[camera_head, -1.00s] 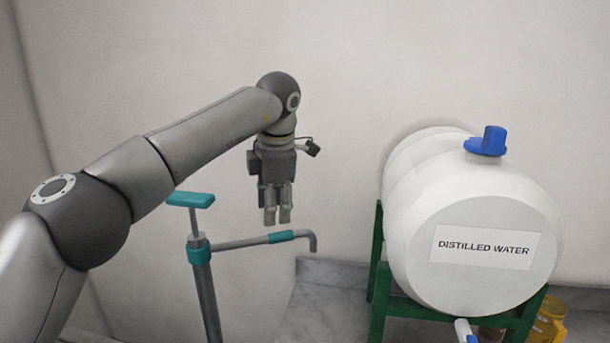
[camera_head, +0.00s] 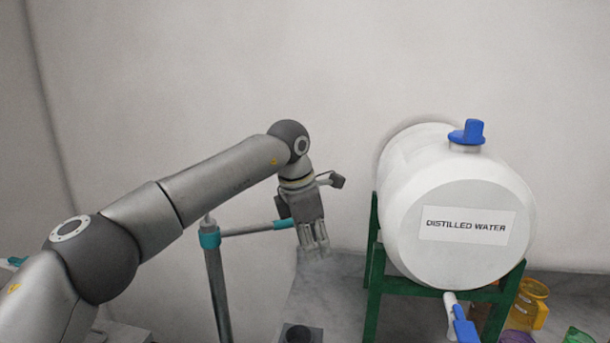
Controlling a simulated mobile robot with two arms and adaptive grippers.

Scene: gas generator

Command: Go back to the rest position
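My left arm reaches in from the left, and its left gripper (camera_head: 316,250) hangs fingers-down left of the white water tank. The fingers look close together, but whether they are open or shut is unclear; nothing shows between them. The gripper overlaps the end of the pump's side pipe (camera_head: 250,230) in the picture; I cannot tell whether they touch. My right gripper is out of view.
A white tank labelled distilled water (camera_head: 440,240), with a blue cap (camera_head: 467,133) and blue-handled tap (camera_head: 463,325), rests on a green stand (camera_head: 373,285). A grey pump (camera_head: 215,285) stands left. Yellow (camera_head: 528,305), purple and green containers are lower right. Open wall lies above.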

